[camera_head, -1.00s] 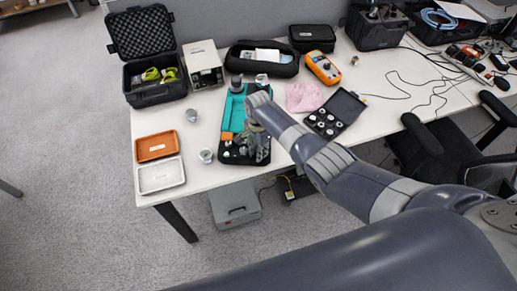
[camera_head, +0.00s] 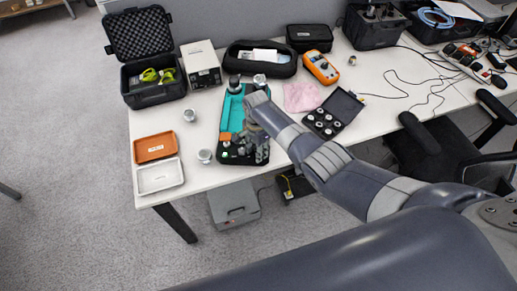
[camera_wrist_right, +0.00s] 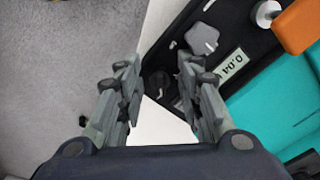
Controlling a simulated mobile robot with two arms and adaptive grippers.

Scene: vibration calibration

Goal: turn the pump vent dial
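The teal and black pump unit (camera_head: 232,108) lies on the table under my right arm. In the right wrist view, a grey lobed dial (camera_wrist_right: 203,38) with a white pointer line sits on its black panel, beside a small display (camera_wrist_right: 231,64) reading 0.04. My right gripper (camera_wrist_right: 158,70) is open, with its fingers apart and pointing down at the panel's edge. The dial is just beyond the right-hand finger's tip, not between the fingers. In the head view, my right gripper (camera_head: 257,148) covers part of the panel and hides the dial. My left gripper is out of view.
An orange block (camera_wrist_right: 299,25) and a silver knob (camera_wrist_right: 266,12) are close to the dial. Two metal cups (camera_head: 205,156), an orange tray (camera_head: 155,147) and a white tray (camera_head: 160,177) stand left of the unit. An open black case (camera_head: 332,115) is at its right.

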